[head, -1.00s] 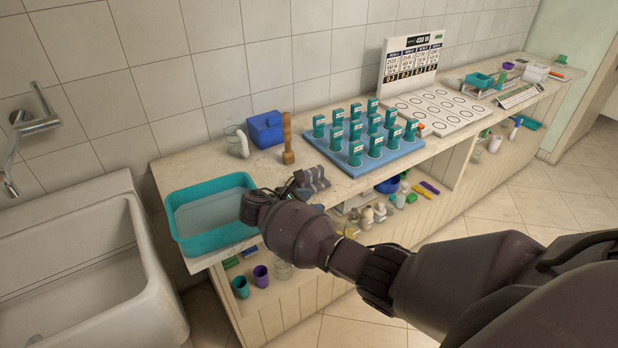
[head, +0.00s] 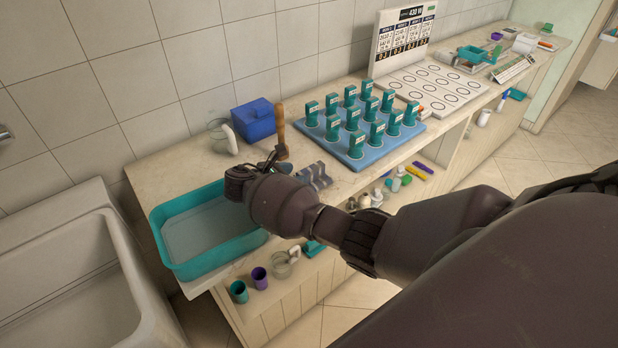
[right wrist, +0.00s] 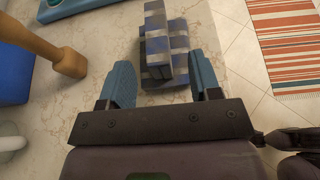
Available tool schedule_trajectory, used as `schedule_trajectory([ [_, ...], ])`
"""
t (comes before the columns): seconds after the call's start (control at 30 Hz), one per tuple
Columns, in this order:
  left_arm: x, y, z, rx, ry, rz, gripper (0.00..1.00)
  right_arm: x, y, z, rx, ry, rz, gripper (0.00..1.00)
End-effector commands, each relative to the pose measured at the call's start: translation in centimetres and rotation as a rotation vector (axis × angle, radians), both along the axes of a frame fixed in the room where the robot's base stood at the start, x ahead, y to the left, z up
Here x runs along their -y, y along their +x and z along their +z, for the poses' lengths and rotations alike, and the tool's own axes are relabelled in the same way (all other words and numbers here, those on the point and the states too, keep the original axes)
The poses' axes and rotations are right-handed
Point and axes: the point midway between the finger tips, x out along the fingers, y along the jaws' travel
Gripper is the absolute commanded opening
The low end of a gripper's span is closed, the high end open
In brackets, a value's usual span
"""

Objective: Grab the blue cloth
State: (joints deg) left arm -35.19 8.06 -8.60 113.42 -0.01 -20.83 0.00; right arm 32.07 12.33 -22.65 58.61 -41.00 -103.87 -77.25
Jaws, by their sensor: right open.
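The blue cloth (head: 316,175) is a folded blue, grey and white checked piece on the counter, just right of my right gripper in the head view. In the right wrist view the cloth (right wrist: 165,45) lies ahead of and partly between the fingertips. My right gripper (right wrist: 163,82) is open, with a blue finger on each side and nothing held. In the head view the right gripper (head: 262,165) is low over the counter, partly hidden by its own wrist. I cannot tell whether a finger touches the cloth. My left gripper is out of view.
A wooden pestle-like tool (head: 281,132) stands close behind the gripper, beside a blue box (head: 254,120) and a glass jar (head: 219,135). A teal basin (head: 166,247) is at the left. A blue tray (head: 350,158) with several teal-topped pieces is at the right.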

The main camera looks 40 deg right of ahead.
Motion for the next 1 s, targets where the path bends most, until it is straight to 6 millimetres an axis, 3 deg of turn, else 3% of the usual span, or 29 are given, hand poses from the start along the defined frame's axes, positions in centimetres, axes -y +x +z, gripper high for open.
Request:
schedule_trajectory([
  [0.4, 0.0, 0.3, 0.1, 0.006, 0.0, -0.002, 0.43, 4.5, 0.5, -1.8, -0.002, -0.001, 0.0, 0.57],
  [0.73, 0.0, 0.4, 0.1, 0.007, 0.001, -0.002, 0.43, 5.0, 0.5, -2.0, -0.001, 0.001, 0.0, 0.57],
  [1.0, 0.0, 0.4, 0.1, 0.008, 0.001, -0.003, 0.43, 5.0, 0.5, -2.0, -0.001, 0.0, 0.0, 0.18],
])
